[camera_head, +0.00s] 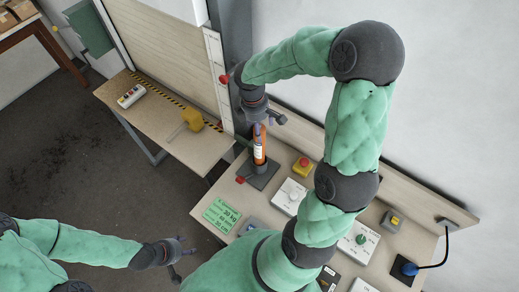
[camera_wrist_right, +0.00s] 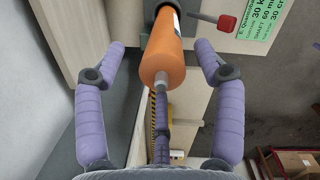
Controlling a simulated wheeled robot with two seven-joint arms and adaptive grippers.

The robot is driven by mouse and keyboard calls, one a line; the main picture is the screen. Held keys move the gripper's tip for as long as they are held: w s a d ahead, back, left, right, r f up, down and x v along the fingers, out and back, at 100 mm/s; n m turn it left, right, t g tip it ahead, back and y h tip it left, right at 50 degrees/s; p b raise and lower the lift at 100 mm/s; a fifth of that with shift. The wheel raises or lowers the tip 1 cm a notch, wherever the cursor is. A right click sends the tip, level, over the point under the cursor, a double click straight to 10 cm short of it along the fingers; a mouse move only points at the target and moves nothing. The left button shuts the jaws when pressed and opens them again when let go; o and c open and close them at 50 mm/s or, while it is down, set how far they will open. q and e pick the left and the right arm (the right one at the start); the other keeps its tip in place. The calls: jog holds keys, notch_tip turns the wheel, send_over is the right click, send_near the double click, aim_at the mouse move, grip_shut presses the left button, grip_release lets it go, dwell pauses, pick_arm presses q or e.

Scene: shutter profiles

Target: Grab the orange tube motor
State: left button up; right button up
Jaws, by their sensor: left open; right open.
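The orange tube motor (camera_head: 260,150) stands upright on a dark base on the bench, with a white label on its side. My right gripper (camera_head: 260,122) is over its top end, pointing down. In the right wrist view, the orange tube motor (camera_wrist_right: 165,55) lies between the spread purple fingers of my right gripper (camera_wrist_right: 160,52), which is open. Gaps show between the tube and both side fingers. My left gripper (camera_head: 180,256) is open and empty, low at the left, away from the bench.
The bench holds a green text card (camera_head: 221,215), a yellow box with a red button (camera_head: 302,167), a white box with a knob (camera_head: 289,196) and a blue plug (camera_head: 409,268). A red-ended lever (camera_wrist_right: 226,22) sticks out beside the tube. A second table (camera_head: 160,125) stands at the left.

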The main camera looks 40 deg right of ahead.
jog(key=shift+f, duration=0.25)
grip_shut()
jog(key=shift+r, duration=0.1)
